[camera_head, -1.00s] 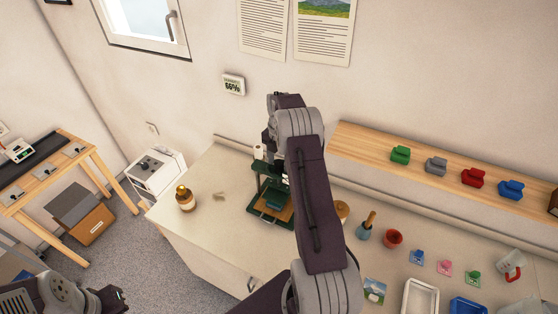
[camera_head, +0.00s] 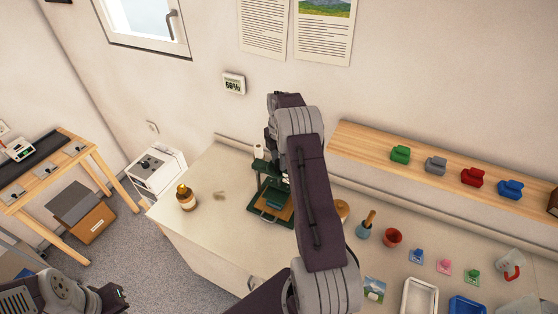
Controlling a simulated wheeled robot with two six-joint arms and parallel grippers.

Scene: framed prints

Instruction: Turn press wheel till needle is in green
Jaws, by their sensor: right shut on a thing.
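The dark green press (camera_head: 271,207) stands on the counter, with a wooden board and a green frame at its base. My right arm reaches over it and covers its right side and most of its top. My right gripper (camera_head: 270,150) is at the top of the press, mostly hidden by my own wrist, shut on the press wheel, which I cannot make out. The gauge needle and its green zone cannot be seen. My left gripper (camera_head: 122,294) is at the lower left, away from the press; its jaws are unclear.
A brown bottle (camera_head: 186,198) stands left of the press. A mortar with pestle (camera_head: 366,225), a red pot (camera_head: 392,238) and a white tray (camera_head: 419,297) lie to the right. A wooden shelf (camera_head: 450,165) with coloured blocks runs behind. The counter's left part is mostly clear.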

